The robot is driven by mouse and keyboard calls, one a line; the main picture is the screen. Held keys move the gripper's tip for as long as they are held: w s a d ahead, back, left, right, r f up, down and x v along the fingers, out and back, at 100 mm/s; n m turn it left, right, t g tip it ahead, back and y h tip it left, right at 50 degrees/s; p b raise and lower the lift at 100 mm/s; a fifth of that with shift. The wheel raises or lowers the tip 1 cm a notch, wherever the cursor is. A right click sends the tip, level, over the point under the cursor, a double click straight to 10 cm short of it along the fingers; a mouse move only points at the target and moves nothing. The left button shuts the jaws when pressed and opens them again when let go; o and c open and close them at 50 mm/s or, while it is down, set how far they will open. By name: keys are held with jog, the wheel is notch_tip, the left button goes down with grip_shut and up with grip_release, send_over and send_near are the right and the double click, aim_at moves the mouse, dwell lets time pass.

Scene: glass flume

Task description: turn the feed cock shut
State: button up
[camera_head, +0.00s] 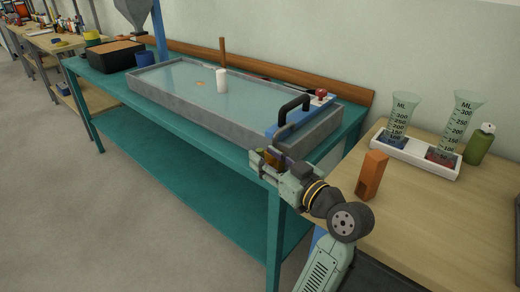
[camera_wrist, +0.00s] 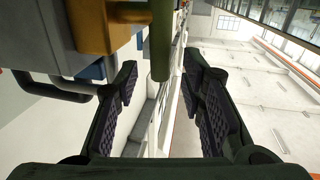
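The feed cock seems to be the brass-yellow body (camera_wrist: 100,25) at the upper left of the wrist view, with a dark green bar-like lever (camera_wrist: 160,45) beside it. In the head view my gripper (camera_head: 266,160) is at the front right corner of the flume (camera_head: 190,118) and mostly hides the cock. In the wrist view my gripper (camera_wrist: 160,80) is open. Its padded fingers stand on either side of the lever's end, with gaps showing; I cannot tell how deep the lever sits between them.
A black handle (camera_head: 294,108) stands on the flume's blue end piece, with a red knob (camera_head: 321,93) behind it. A white cup (camera_head: 221,82) stands in the flume. On the right bench are an orange block (camera_head: 371,176) and a white tray (camera_head: 418,152) with measuring glasses.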

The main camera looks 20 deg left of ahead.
jog(key=shift+x, duration=1.35)
jog(key=shift+c, duration=0.2)
grip_shut()
